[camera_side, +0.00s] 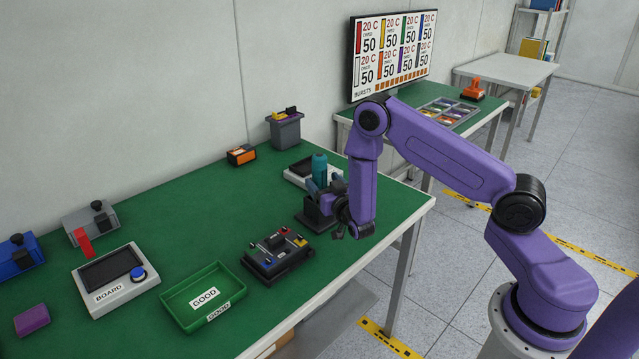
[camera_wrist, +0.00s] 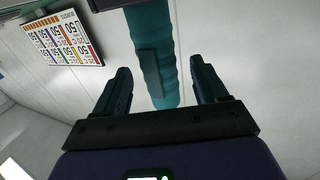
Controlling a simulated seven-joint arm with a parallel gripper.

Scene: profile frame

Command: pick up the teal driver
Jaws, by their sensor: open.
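The teal driver (camera_side: 320,166) stands upright at a black holder (camera_side: 313,215) on the green table in the side view. My gripper (camera_side: 323,184) is level with it, its fingers pointing at the driver. In the wrist view the driver (camera_wrist: 152,50) runs between the two fingers of my open gripper (camera_wrist: 160,68), with a gap on both sides. The lower part of the driver is hidden behind my gripper in the side view.
A black fixture with coloured parts (camera_side: 272,257) lies in front of the holder. A white device (camera_side: 297,175) sits behind the driver, a grey bin (camera_side: 285,134) farther back. The table's left middle is clear.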

